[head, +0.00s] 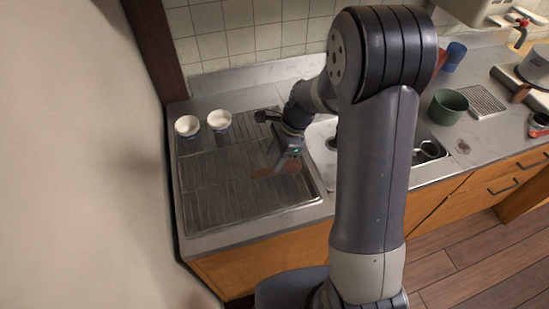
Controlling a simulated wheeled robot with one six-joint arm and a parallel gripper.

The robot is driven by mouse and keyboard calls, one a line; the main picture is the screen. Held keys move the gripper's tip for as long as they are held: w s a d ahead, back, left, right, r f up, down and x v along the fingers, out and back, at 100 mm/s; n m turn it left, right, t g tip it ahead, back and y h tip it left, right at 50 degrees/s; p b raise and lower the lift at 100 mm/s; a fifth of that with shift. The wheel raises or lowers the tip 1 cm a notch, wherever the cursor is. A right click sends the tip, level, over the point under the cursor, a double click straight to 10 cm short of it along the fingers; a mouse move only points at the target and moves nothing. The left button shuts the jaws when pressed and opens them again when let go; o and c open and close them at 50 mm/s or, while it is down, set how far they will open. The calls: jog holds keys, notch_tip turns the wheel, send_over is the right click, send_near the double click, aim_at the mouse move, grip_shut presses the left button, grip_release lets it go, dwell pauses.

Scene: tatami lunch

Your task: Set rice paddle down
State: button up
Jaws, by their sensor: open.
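The rice paddle (262,173) is a brown, flat wooden piece at the right part of the ribbed metal draining board (210,207). It shows on both sides of my gripper's tip, and its middle is hidden behind the gripper. My gripper (279,168) points down at the paddle and is open. The fingers are small and dark, so I cannot tell whether they touch the paddle. The paddle appears to lie on the board.
Two white bowls (187,126) (219,120) stand at the board's back left. The sink (322,150) is right of the board, partly behind my arm. A green pot (447,107) and blue cup (453,57) stand further right. The board's front left is clear.

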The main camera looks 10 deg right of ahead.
aim_at(289, 166)
jog(key=v, duration=1.1)
jog(key=shift+b, duration=0.35)
jog(key=shift+d, duration=0.15)
jog(key=shift+c, duration=0.5)
